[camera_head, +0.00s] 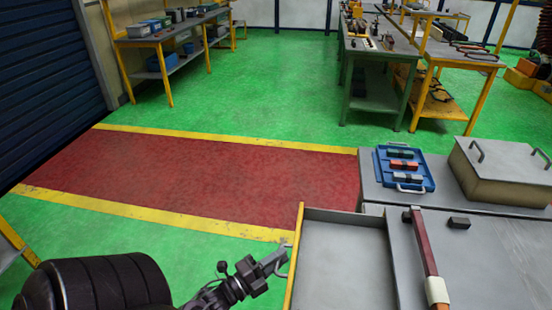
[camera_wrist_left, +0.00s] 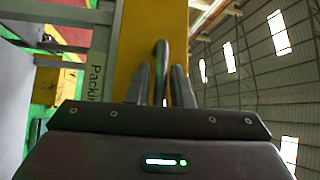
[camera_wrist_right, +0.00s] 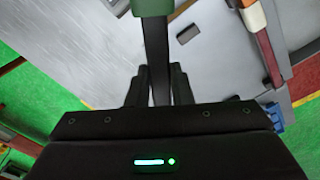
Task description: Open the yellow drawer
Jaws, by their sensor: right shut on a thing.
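The drawer with the yellow front (camera_head: 294,262) stands pulled out to the left of the grey cabinet in the head view, and its grey inside (camera_head: 345,255) is empty where visible. The yellow front also fills the middle of the left wrist view (camera_wrist_left: 190,35). My left gripper (camera_head: 278,264) is at the drawer's handle. In the left wrist view the bent grey handle (camera_wrist_left: 161,60) stands between the two fingers; whether they press on it is unclear. My right gripper (camera_wrist_right: 160,85) is shut on a dark bar with a green end (camera_wrist_right: 152,6), above the grey top.
On the grey top (camera_head: 490,270) lie a hammer-like tool with a brown handle (camera_head: 424,240) and a small dark block (camera_head: 459,222). A blue tray (camera_head: 420,170) and a lidded metal box (camera_head: 500,168) stand behind. Workbenches are farther back; the floor to the left is clear.

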